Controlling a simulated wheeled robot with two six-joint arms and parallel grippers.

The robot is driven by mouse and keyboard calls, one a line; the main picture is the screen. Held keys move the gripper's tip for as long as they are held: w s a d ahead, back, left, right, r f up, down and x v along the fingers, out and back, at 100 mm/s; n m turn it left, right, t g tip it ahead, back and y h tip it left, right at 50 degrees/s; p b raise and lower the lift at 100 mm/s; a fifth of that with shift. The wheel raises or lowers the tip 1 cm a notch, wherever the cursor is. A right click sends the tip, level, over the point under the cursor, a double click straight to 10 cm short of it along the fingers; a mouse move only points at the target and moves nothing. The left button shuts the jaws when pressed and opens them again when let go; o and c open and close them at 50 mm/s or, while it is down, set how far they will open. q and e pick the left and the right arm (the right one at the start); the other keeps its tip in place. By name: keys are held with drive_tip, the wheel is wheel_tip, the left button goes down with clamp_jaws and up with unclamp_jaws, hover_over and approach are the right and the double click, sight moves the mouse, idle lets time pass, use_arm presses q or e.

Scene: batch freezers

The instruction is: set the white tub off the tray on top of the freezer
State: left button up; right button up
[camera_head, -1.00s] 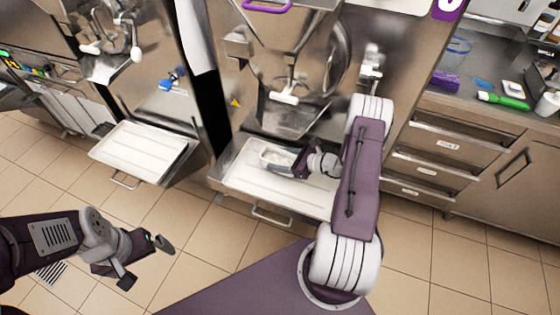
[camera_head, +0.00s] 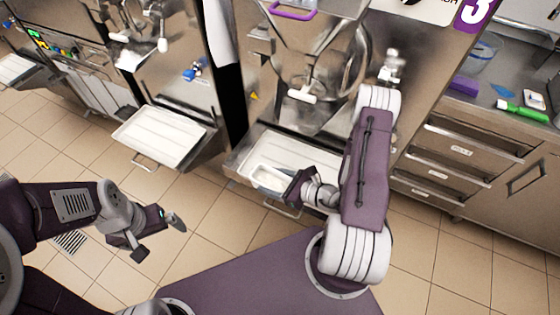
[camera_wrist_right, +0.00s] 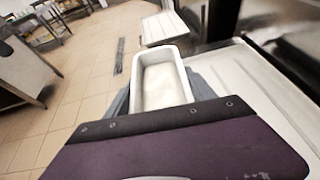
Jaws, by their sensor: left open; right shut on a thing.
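The white tub (camera_head: 268,179) is a small rectangular open container, and my right gripper (camera_head: 290,184) is shut on its near end. In the right wrist view the tub (camera_wrist_right: 160,80) extends ahead of the gripper, with pale content or a pale floor inside. The tub appears raised at the front left part of the pull-out tray (camera_head: 300,148); in the wrist view the tray (camera_wrist_right: 262,100) lies to its right. The steel freezer (camera_head: 275,75) stands behind the tray; its top is out of view. My left gripper (camera_head: 160,235) is open and empty over the floor.
A second tray (camera_head: 160,135) projects from the neighbouring machine at left. The freezer's spout (camera_head: 303,96) overhangs the tray's back. A counter (camera_head: 500,125) with a green-handled tool (camera_head: 522,111) stands at right. Tiled floor between the trays is clear.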

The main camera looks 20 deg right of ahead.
drive_tip(key=shift+s+a+p, duration=0.5)
drive_tip(key=shift+s+a, duration=0.55)
drive_tip(key=shift+a, duration=0.1)
